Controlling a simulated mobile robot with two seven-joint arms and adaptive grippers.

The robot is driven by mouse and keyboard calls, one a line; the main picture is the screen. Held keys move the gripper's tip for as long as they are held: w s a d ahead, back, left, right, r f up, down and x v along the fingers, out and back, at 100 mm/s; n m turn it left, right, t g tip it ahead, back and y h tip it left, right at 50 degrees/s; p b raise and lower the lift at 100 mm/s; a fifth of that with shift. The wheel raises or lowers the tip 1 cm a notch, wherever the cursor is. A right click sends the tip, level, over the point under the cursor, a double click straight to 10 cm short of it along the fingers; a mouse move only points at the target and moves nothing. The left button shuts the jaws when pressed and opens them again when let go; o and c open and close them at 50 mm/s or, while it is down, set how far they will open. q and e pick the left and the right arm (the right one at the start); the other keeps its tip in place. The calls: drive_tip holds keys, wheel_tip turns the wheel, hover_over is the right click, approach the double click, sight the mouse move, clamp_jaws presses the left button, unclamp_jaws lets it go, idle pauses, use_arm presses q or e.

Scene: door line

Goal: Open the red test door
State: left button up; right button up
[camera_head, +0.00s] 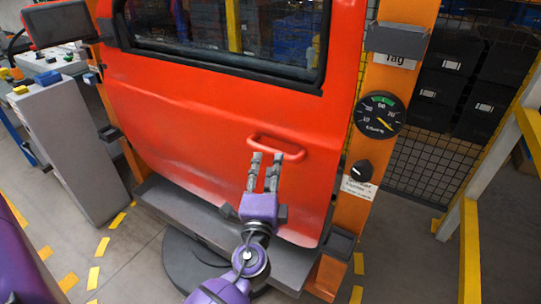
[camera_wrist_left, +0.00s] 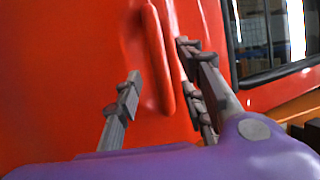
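The red test door (camera_head: 190,105) fills the middle of the head view, with a dark window in its upper part. It appears shut in its orange frame. Its red handle (camera_head: 277,147) is a horizontal bar on the right side of the door. My left gripper (camera_head: 265,158) is at the handle's left part, fingers pointing up toward it. In the left wrist view the fingers are apart, and the handle (camera_wrist_left: 158,60) shows between them. Contact with the handle cannot be told. My right gripper is not in view.
A round gauge (camera_head: 378,115) and a black knob (camera_head: 361,170) sit on the orange post right of the door. A grey console (camera_head: 72,140) stands at left. A grey sill (camera_head: 190,212) runs below the door. A yellow rail (camera_head: 469,250) stands at right.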

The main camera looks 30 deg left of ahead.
use_arm(q)
drive_tip(key=shift+p+x, duration=0.4)
drive_tip(key=shift+x, duration=1.9)
drive_tip(key=shift+f, duration=0.1)
drive_tip(key=shift+c, duration=0.5)
clamp_jaws()
